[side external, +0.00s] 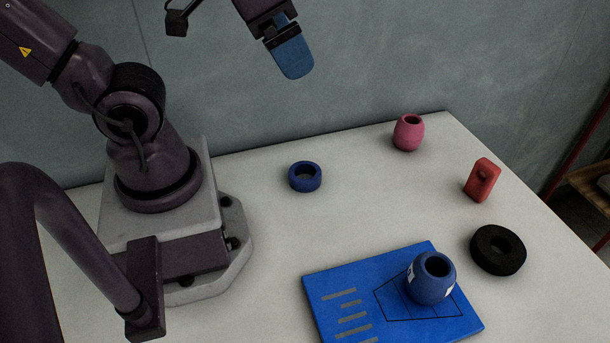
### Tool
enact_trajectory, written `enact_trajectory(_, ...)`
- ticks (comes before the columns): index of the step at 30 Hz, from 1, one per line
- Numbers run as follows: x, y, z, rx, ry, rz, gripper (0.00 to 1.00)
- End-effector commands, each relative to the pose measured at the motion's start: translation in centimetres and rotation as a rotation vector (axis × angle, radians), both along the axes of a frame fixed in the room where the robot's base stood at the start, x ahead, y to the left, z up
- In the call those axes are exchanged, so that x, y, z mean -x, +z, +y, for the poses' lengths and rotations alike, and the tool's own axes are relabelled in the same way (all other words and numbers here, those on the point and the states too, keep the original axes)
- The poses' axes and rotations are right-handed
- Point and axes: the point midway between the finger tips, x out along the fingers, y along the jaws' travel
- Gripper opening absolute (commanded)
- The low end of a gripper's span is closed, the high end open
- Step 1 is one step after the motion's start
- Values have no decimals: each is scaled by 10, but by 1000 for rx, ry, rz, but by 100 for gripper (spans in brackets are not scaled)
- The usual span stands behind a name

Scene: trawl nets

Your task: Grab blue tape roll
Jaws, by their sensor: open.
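The blue tape roll (305,177) lies flat on the white table, left of the middle of the table's far part. It is a short dark blue ring with a dark hole. My gripper (293,60) is at the top of the side external view, in the air above and slightly left of the roll, apart from it. Its blue fingers point down and overlap from this angle, so the gap between them is hidden. Nothing shows held in it.
A pink vase (408,133), a red block-like object (482,180) and a black ring (482,257) stand to the right. A blue board (330,290) at the front bears a blue vase (430,282). The table (255,222) is clear around the roll.

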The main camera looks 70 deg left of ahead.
Motion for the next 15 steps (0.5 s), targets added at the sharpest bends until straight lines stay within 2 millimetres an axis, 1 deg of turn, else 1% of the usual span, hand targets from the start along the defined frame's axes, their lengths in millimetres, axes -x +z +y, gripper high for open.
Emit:
enact_trajectory(3,-5,-31,-15,-26,-77,151,100)
enact_trajectory(7,-4,-73,-25,-139,-207,359,100)
enact_trajectory(11,4,-112,-27,-294,-349,563,100)
enact_trajectory(12,8,-124,-26,-347,-395,623,100)
enact_trajectory(15,16,-150,-22,-490,-515,767,100)
